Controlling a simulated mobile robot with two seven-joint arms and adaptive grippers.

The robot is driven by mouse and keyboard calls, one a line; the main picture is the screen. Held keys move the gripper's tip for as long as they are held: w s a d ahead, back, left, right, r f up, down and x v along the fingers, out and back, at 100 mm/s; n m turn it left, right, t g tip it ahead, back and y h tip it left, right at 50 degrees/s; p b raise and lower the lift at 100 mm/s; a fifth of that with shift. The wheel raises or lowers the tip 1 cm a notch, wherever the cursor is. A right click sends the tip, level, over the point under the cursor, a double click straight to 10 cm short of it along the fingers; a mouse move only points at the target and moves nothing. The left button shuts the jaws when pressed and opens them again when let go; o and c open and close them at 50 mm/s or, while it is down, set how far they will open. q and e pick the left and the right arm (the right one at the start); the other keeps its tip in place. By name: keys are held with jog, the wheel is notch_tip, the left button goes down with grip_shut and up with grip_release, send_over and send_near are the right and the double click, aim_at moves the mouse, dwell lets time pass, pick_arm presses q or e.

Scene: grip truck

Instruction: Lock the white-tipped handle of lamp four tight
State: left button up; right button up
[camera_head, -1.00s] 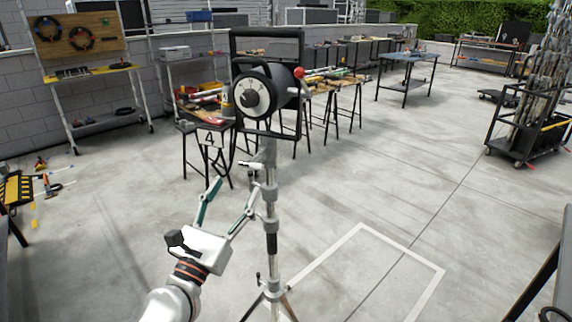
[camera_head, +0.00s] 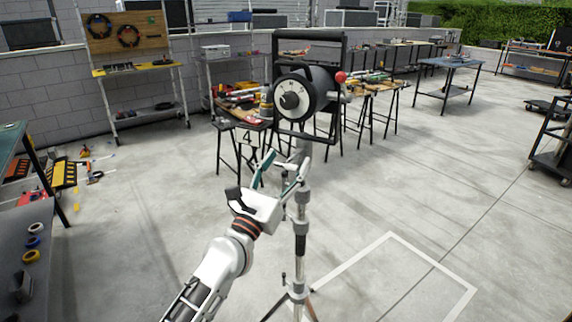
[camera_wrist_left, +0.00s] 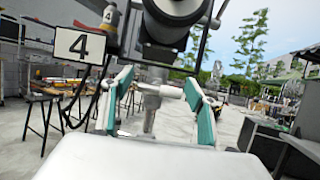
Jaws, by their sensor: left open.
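Lamp four (camera_head: 305,92) is a black round lamp in a black yoke, upright on a silver stand (camera_head: 301,213). It also shows at the top of the left wrist view (camera_wrist_left: 178,12). A white sign with a 4 shows in the left wrist view (camera_wrist_left: 80,45). My left gripper (camera_head: 288,158) is open just below the lamp, its teal-padded fingers either side of the stand's top joint. In the left wrist view a short handle with a pale, whitish end (camera_wrist_left: 170,91) lies between the fingers, with no clear contact. In the head view the fingers partly hide it. My right gripper is not in view.
A red knob (camera_head: 340,77) sticks out at the lamp's right side. The stand's tripod legs spread on the floor below. Workbenches with tools (camera_head: 245,110) stand behind. A dark table (camera_head: 40,265) is at the left. The floor to the right is mostly clear.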

pick_arm(q)
jog(key=c, duration=1.1)
jog(key=shift+c, duration=0.2)
